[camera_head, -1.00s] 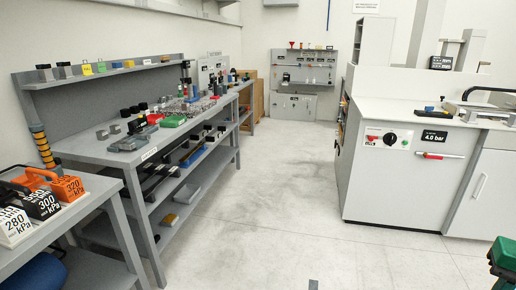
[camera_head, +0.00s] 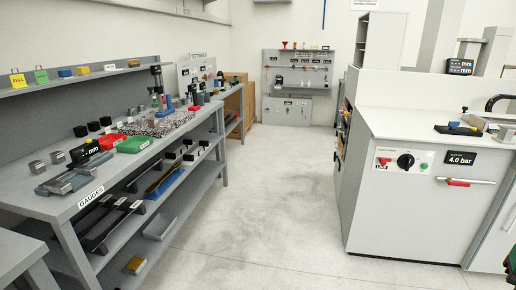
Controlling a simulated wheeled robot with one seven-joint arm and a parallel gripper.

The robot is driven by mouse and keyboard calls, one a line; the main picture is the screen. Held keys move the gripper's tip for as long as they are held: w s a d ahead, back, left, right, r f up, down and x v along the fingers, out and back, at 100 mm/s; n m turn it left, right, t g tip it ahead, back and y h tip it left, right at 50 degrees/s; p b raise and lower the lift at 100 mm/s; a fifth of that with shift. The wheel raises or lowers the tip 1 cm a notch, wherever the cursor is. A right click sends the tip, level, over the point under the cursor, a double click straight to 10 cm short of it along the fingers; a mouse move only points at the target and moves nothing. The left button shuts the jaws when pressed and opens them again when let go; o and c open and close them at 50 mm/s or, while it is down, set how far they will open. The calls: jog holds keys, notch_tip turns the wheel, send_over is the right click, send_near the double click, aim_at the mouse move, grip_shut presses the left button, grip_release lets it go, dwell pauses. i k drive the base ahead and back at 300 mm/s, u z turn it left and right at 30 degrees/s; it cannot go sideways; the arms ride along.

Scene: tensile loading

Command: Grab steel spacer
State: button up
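No part is marked as the steel spacer. Two small grey metal blocks stand on the gauges bench at the left: one block (camera_head: 37,167) and a second block (camera_head: 58,157) beside it. Either could be the spacer; I cannot tell. A flat grey metal fixture (camera_head: 68,181) lies in front of them near the bench edge. My gripper is not in view.
The grey gauges bench (camera_head: 130,168) also carries a red case (camera_head: 112,141), a green case (camera_head: 134,145) and several black blocks. A white machine cabinet (camera_head: 415,205) stands at the right. The floor (camera_head: 265,190) between is clear. A dark green object (camera_head: 511,268) is cut off at right.

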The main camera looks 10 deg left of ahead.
aim_at(153, 123)
jog(key=u, duration=0.15)
jog(key=i, duration=2.3)
jog(key=u, duration=0.75)
jog(key=i, duration=1.45)
jog(key=u, duration=0.25)
